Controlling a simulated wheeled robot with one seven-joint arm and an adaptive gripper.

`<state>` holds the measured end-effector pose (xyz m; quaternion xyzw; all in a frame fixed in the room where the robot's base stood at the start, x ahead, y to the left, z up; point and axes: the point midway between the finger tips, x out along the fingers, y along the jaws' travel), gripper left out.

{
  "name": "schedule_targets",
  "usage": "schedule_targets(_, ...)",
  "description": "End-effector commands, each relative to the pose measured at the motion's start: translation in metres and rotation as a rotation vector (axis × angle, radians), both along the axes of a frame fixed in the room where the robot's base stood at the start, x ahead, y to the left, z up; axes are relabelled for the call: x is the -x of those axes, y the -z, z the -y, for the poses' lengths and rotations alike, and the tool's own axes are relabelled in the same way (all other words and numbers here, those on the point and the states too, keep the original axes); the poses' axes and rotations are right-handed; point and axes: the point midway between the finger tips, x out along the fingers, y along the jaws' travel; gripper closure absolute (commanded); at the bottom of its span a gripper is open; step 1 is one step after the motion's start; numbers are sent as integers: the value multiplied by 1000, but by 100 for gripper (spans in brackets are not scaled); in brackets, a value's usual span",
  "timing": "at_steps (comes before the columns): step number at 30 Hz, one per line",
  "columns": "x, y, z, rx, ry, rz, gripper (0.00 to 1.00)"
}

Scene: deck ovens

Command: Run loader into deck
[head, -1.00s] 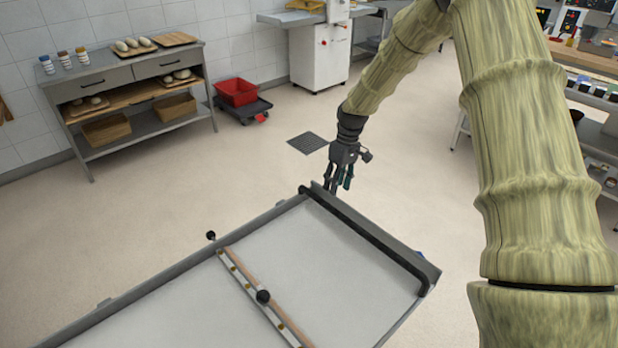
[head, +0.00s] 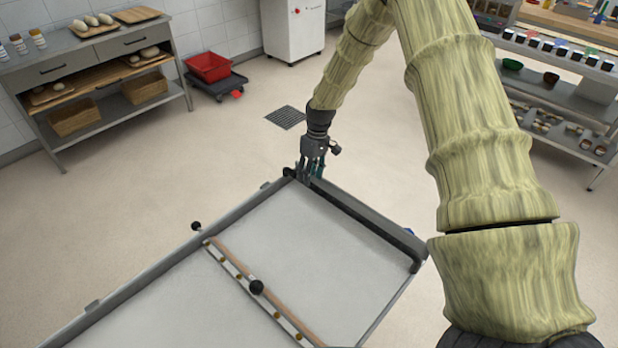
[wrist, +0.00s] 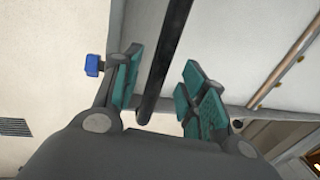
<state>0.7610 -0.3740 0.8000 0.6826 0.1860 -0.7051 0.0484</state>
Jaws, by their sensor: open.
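The loader (head: 310,240) is a long, pale flat bed with grey side rails, running from the lower left to the centre of the head view. A dark bar (head: 352,214) runs along its far end. A crossbar with a wooden strip (head: 262,288) and black knobs lies across the bed. My gripper (head: 311,178) is at the left end of the dark bar. In the wrist view its teal-padded fingers (wrist: 160,88) are open, with the black bar (wrist: 165,65) passing between them, apart from both pads. The deck oven does not show clearly in any view.
A grey workbench (head: 95,60) with loaves and boards stands at the back left. A red crate (head: 208,66) sits on a dark dolly (head: 217,86) near a floor drain (head: 285,117). A shelf unit (head: 560,95) stands at the right. The floor around the loader's far end is clear.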

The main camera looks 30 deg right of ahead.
Motion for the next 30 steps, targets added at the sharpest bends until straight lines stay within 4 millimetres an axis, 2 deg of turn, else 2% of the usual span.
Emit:
schedule_targets(3, 1, 12, -2, 0, 0, -1, 58)
schedule_targets(9, 2, 23, -4, 0, -1, -1, 58)
schedule_targets(19, 1, 25, -5, 1, -1, 1, 58)
schedule_targets(26, 1, 25, -5, 1, -1, 1, 100)
schedule_targets(30, 1, 25, -4, 1, -1, 1, 100)
